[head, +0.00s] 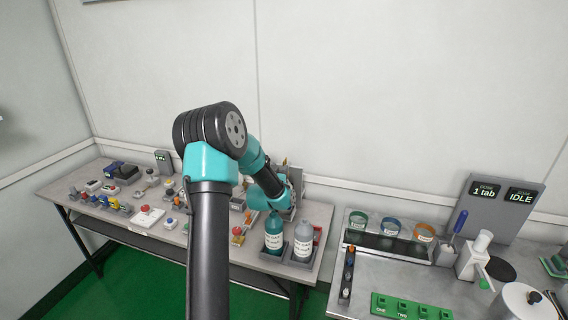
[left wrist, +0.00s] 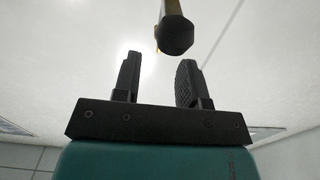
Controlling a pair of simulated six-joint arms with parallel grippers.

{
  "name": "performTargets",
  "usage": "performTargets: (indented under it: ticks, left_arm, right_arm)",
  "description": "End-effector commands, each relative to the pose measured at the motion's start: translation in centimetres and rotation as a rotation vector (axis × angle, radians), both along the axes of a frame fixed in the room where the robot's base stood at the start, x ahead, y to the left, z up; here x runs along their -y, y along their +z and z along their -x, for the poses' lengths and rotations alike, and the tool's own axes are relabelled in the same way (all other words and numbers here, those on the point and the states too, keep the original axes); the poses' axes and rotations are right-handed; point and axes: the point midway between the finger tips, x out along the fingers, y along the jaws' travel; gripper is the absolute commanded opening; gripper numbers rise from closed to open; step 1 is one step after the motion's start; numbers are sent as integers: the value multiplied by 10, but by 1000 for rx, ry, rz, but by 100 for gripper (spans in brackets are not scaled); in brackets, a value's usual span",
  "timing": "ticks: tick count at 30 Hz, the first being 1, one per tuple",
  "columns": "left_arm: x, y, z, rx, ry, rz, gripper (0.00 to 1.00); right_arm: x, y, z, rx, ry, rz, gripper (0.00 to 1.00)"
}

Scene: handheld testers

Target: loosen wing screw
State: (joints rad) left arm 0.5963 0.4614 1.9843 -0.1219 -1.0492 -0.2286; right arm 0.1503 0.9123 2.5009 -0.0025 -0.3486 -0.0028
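My left arm rises through the middle of the head view and bends down to the bench, where its gripper is hard to make out among the objects. In the left wrist view my left gripper (left wrist: 160,62) has its two dark fingers apart, with nothing between them. A dark rounded knob or end on a yellowish stem (left wrist: 176,36) shows just beyond the fingertips, apart from them. I cannot tell whether it is the wing screw. No wing screw can be made out in the head view. My right gripper is not in view.
The right bench (head: 400,272) carries coloured rings, a green board (head: 411,307) and a display reading IDLE (head: 503,205).

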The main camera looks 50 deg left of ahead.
Motion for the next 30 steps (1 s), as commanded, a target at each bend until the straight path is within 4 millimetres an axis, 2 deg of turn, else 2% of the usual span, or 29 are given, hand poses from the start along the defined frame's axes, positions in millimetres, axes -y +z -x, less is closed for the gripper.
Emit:
performTargets:
  ticks: [12,17,25,30]
  left_arm:
    - [-26,-1,-47,0,0,0,39]
    - [-30,0,-54,0,0,0,39]
    - [-31,0,-55,0,0,0,39]
    - [-31,0,-55,0,0,0,22]
  right_arm:
    - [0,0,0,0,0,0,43]
    - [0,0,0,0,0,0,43]
    - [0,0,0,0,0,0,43]
    - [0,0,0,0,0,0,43]
